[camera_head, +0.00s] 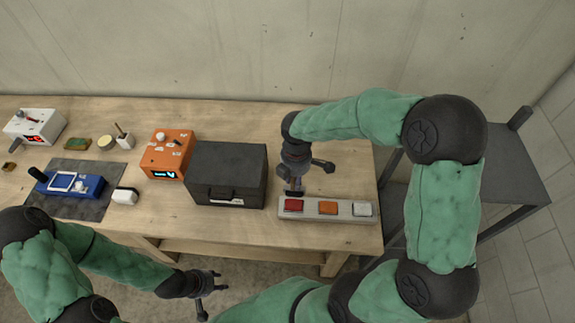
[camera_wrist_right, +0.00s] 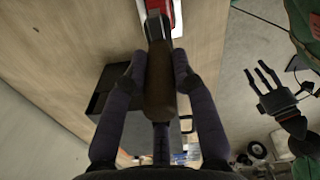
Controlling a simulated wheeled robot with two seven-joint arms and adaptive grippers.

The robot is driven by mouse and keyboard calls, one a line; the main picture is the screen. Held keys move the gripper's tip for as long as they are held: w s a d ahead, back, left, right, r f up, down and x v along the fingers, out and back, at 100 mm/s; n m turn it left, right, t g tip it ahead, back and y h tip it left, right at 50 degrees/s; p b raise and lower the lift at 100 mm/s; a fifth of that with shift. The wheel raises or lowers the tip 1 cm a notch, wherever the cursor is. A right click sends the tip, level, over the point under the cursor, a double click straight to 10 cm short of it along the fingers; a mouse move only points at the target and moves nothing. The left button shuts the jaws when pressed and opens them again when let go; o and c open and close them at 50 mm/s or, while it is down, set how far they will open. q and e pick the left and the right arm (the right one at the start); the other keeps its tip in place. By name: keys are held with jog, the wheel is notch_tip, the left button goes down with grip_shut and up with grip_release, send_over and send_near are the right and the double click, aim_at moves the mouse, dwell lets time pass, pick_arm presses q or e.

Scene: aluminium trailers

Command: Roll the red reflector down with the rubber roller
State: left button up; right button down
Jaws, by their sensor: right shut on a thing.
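The red reflector (camera_head: 293,204) lies at the left end of a pale metal strip (camera_head: 344,216) near the table's right front edge. My right gripper (camera_head: 294,180) points down just behind it, shut on the roller's dark brown handle (camera_wrist_right: 158,88). The black roller head (camera_wrist_right: 154,26) extends from the fingers toward the reflector (camera_wrist_right: 177,14) in the right wrist view. It is at or very close to the reflector; I cannot tell whether they touch. My left gripper (camera_head: 210,289) is open and empty in front of the table; it also shows in the wrist view (camera_wrist_right: 275,92).
An orange reflector (camera_head: 328,208) and a white one (camera_head: 362,209) sit on the same strip. A black case (camera_head: 227,175) stands to the left, beside an orange box (camera_head: 168,153). A blue device (camera_head: 72,184) lies on a dark mat (camera_head: 97,204) farther left.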

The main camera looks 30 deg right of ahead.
aim_at(295, 192)
dwell(0.4)
jog(key=shift+f+b, duration=2.05)
jog(key=shift+f, duration=1.05)
jog(key=shift+f, duration=0.4)
jog(key=shift+w+d, duration=0.1)
jog(key=shift+w, duration=0.1)
jog(key=shift+s+a, duration=0.25)
jog(key=shift+s, duration=0.2)
jog(key=shift+w+d, duration=0.25)
jog(key=shift+w, duration=0.2)
jog(key=shift+s+a, duration=0.25)
jog(key=shift+s, duration=0.2)
jog(key=shift+w+d, duration=0.25)
jog(key=shift+w, duration=0.2)
